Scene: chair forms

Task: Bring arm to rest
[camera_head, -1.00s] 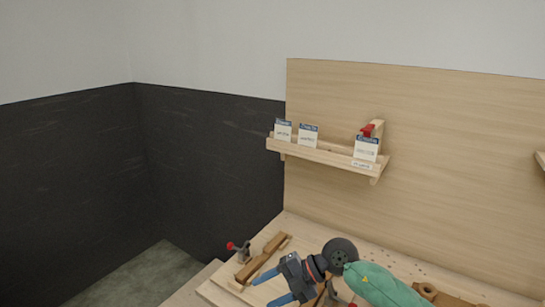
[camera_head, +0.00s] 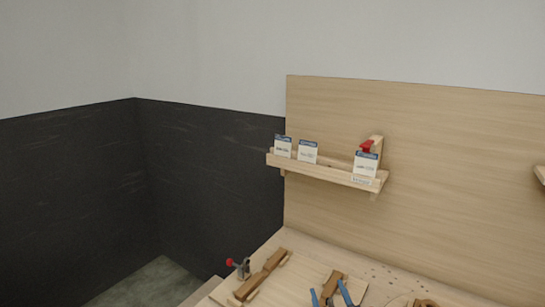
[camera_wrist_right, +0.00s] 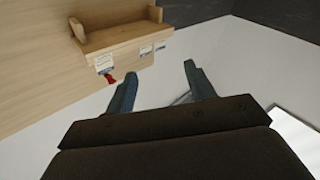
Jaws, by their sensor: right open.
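My right gripper (camera_head: 331,294) shows at the bottom edge of the head view, its two blue fingers apart and pointing up, with nothing between them. The rest of that arm is below the frame. In the right wrist view the same gripper (camera_wrist_right: 160,85) has its fingers wide apart and empty, with the pale wall and shelf behind them. My left gripper is not in view.
A wooden shelf (camera_head: 325,171) with cards and a red item (camera_head: 367,146) is fixed to the wooden back panel (camera_head: 440,150). A brown wooden piece (camera_head: 262,272) and a red-knobbed clamp (camera_head: 240,266) are on the bench. Another brown piece (camera_head: 335,279) lies near my fingers.

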